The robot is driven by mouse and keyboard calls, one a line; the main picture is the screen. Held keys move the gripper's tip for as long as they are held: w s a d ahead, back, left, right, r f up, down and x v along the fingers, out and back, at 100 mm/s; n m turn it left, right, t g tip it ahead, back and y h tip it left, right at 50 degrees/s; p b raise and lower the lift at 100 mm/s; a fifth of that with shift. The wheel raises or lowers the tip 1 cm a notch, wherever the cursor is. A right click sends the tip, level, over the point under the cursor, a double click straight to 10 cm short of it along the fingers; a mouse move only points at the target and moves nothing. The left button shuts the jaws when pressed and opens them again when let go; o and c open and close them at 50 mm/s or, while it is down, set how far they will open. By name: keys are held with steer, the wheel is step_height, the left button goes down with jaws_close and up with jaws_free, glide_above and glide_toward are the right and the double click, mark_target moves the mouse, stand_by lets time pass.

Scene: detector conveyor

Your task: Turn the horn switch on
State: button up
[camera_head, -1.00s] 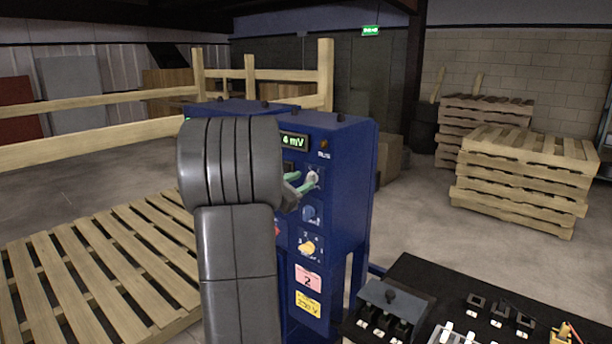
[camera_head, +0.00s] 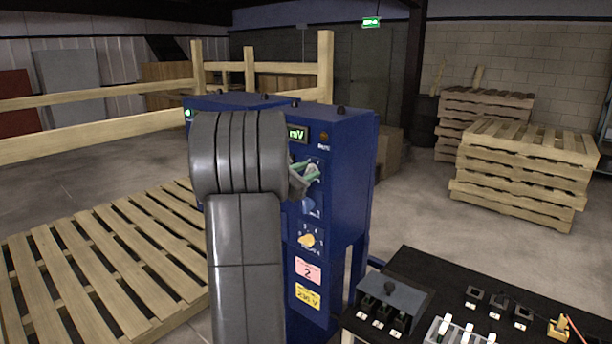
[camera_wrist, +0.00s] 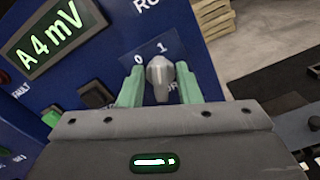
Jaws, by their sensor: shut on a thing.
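The horn switch is a grey rotary knob (camera_wrist: 160,78) on the blue cabinet's panel, with marks 0 and 1 above it in the wrist view. Its label is mostly covered by my gripper; only letters like "OR" show. Which mark the knob points at is hard to tell. My gripper (camera_head: 306,172) reaches the panel from the left in the head view. Its green fingers stand on both sides of the knob and are shut on it. The blue cabinet (camera_head: 347,165) stands upright; my arm hides part of its front.
A blue knob (camera_head: 308,206) and a yellow knob (camera_head: 307,241) sit below on the same panel. A lit display (camera_wrist: 54,37) reads "A 4 mV". A black table (camera_head: 440,275) with switches stands at front right. A wooden pallet (camera_head: 100,265) lies left.

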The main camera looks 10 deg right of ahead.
steer(key=m+b, duration=0.1)
steer(key=b, duration=0.2)
steer(key=shift+f, duration=0.3)
steer(key=shift+r+b, duration=0.25)
steer(key=shift+b, duration=0.3)
steer(key=o, duration=0.6)
steer(key=shift+s+a, duration=0.1)
steer(key=b+v, duration=0.2)
steer(key=v, duration=1.1)
steer(key=shift+s+a, duration=0.2)
steer(key=shift+s, duration=0.05)
